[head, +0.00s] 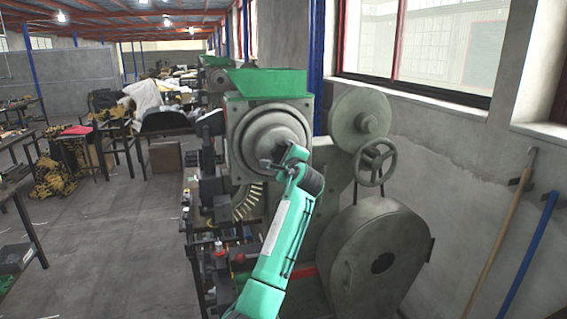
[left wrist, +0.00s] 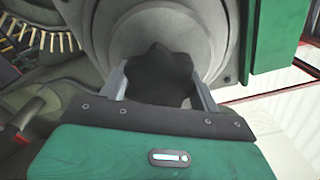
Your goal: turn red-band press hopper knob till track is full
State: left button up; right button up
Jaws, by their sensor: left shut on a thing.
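The press with the green hopper top (head: 268,82) stands in the middle of the head view. A red band (head: 304,272) shows low on it, behind my arm. The round grey hopper drum (head: 245,140) faces me. My left gripper (head: 281,158) is at the drum's centre, its fingers on both sides of the dark lobed knob (left wrist: 160,72) and shut on it. In the head view the gripper mostly hides the knob. The curved track (head: 248,203) below the drum holds a row of tan rivets, also in the left wrist view (left wrist: 38,38). Its lower end is unclear. My right gripper is out of view.
A large grey wheel housing (head: 375,258) and a handwheel (head: 375,162) are right of my arm. Another press with a green top (head: 215,61) stands behind. A broom handle (head: 505,220) and blue pole (head: 530,250) lean on the right wall.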

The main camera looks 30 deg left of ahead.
pick_arm(q)
jog(key=n+b, duration=0.1)
jog(key=n, duration=0.1)
jog(key=shift+f+n+b, duration=0.2)
jog(key=shift+n+b, duration=0.2)
jog(key=shift+r+n+b, duration=0.1)
jog(key=shift+n+b, duration=0.8)
jog(key=shift+n, duration=0.3)
jog(key=o, duration=1)
jog(key=shift+r, duration=0.1)
